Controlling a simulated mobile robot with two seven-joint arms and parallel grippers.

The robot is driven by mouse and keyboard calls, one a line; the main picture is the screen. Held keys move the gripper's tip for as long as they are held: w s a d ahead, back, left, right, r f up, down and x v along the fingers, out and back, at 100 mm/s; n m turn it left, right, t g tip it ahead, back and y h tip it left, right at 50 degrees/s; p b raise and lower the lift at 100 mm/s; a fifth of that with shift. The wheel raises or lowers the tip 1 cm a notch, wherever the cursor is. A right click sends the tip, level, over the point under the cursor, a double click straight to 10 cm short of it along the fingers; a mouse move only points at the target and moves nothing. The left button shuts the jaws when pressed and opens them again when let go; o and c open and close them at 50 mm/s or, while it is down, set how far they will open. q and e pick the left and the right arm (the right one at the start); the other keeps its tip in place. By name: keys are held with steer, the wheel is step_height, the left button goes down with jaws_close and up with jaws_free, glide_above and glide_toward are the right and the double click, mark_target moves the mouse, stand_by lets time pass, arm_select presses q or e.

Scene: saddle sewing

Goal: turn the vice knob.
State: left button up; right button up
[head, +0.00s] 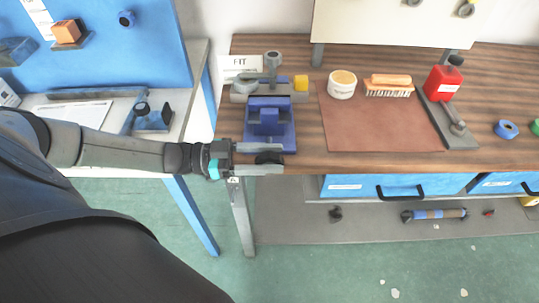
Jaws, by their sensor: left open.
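The blue vice (280,139) stands at the front left edge of the wooden workbench. A dark round knob (269,158) shows at its front, at the bench edge. My left gripper (277,158) comes in from the left and is open. Its two grey fingers lie on either side of the knob, one on the far side and one on the near side. I cannot tell whether the fingers touch it. The fingers hide part of the knob and the vice's lower front. My right gripper is not in view.
Behind the vice are a grey metal fixture (243,86) and a yellow block (301,83). A brown leather mat (370,130) lies to the right, with a white tub (342,84) and a brush (388,86). A red tool (443,82) stands beyond. Blue drawers (440,184) sit below.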

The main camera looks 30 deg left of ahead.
arm_select(q)
jaws_close()
stand_by(0.5)
